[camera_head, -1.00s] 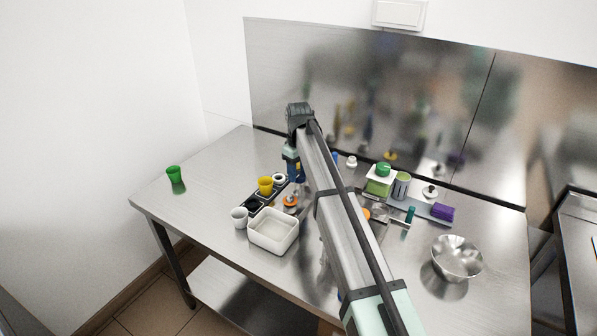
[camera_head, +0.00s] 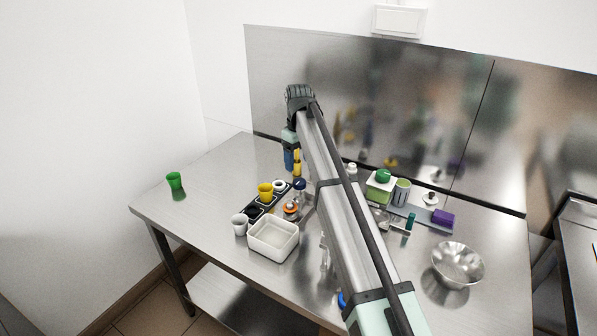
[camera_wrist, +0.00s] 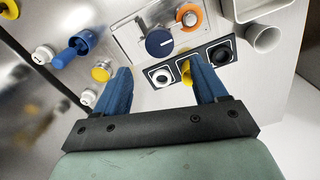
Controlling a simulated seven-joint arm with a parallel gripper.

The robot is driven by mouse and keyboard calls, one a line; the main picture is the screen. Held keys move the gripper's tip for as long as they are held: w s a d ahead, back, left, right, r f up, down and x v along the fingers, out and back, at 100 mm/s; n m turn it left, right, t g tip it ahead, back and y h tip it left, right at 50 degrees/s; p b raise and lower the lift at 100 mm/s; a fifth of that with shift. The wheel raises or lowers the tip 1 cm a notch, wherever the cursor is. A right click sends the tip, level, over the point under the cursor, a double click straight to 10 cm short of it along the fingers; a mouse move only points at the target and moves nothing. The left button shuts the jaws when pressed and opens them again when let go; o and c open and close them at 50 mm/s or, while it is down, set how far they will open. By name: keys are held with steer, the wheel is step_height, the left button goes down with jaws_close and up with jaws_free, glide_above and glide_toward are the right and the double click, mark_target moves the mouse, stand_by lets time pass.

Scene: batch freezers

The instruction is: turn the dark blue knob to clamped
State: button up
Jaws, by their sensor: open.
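The dark blue knob (camera_wrist: 159,43) shows in the wrist view as a round cap with a white line across it, on a metal plate (camera_wrist: 130,34). In the head view the dark blue knob (camera_head: 299,184) stands near the table's middle, beside the arm. My gripper (camera_wrist: 162,68) is open and empty, with its blue fingers spread apart. The knob appears beyond the gap between the fingertips, apart from them. In the head view my gripper (camera_head: 290,160) hangs above and behind the knob. Any clamp marking is too small to read.
An orange ring knob (camera_wrist: 190,17) sits close to the dark blue one. A black rack (camera_wrist: 206,64) with cups lies alongside, and a white tub (camera_head: 273,254) stands in front. Bottles and a green box (camera_head: 378,193) are behind the arm. The table's left is mostly clear.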

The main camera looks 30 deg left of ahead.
step_height(320, 180, up, 6)
steer(key=shift+r, duration=0.15)
stand_by(0.6)
